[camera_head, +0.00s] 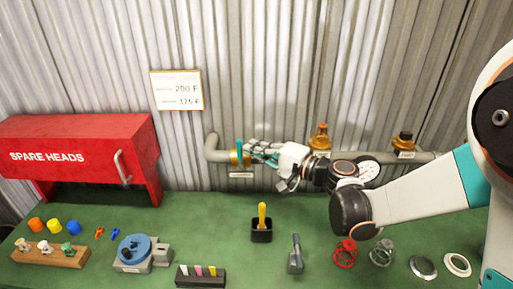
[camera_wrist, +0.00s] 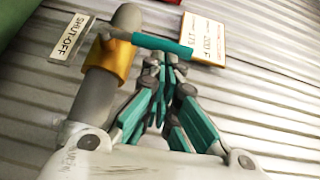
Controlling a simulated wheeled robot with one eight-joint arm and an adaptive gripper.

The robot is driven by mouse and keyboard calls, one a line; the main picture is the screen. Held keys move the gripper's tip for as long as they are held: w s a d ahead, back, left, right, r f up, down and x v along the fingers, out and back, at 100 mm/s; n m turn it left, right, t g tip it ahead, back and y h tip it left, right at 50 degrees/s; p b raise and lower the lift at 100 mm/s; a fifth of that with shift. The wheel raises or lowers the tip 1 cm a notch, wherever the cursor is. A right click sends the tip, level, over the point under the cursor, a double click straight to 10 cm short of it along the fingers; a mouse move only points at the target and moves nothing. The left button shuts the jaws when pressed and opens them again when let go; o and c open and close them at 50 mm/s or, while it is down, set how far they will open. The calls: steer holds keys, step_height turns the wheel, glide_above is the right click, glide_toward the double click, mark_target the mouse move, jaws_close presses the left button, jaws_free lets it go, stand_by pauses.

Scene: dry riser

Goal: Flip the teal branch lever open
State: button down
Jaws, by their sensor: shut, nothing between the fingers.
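The teal lever (camera_head: 239,145) stands up from a brass valve body (camera_head: 240,158) near the left end of the grey pipe. In the wrist view the teal lever (camera_wrist: 162,45) reaches rightward from the brass valve body (camera_wrist: 108,62), crosswise to the pipe. My gripper (camera_head: 250,151) is just right of the lever in the head view. In the wrist view my gripper (camera_wrist: 158,68) has its teal-padded fingers together and empty, with the tips close beside the lever. Whether they touch it, I cannot tell.
A SHUT-OFF label (camera_wrist: 68,40) sits beside the valve. The pipe (camera_head: 212,148) runs along the corrugated wall, with two other brass fittings (camera_head: 320,137) (camera_head: 403,141).

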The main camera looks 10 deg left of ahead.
steer(key=shift+a+r+n+h+p, duration=0.2)
steer(key=shift+a+n+h+p, duration=0.1)
steer(key=shift+p, duration=0.15)
steer(key=a+n+h+p, duration=0.2)
steer(key=a+h, duration=0.1)
steer(key=h, duration=0.1)
steer(key=s+a+f+n+h+p, duration=0.1)
steer(key=a+h+p, duration=0.2)
steer(key=h, duration=0.2)
steer(key=s+a+f+n+h+p, duration=0.1)
steer(key=a+n+h+p, duration=0.1)
steer(key=a+h+p, duration=0.1)
steer(key=shift+s+a+n+h, duration=0.3)
steer(key=shift+a+h, duration=0.15)
steer(key=shift+h, duration=0.25)
steer(key=shift+a+f, duration=0.15)
steer(key=shift+f, duration=0.15)
steer(key=shift+a+f, duration=0.1)
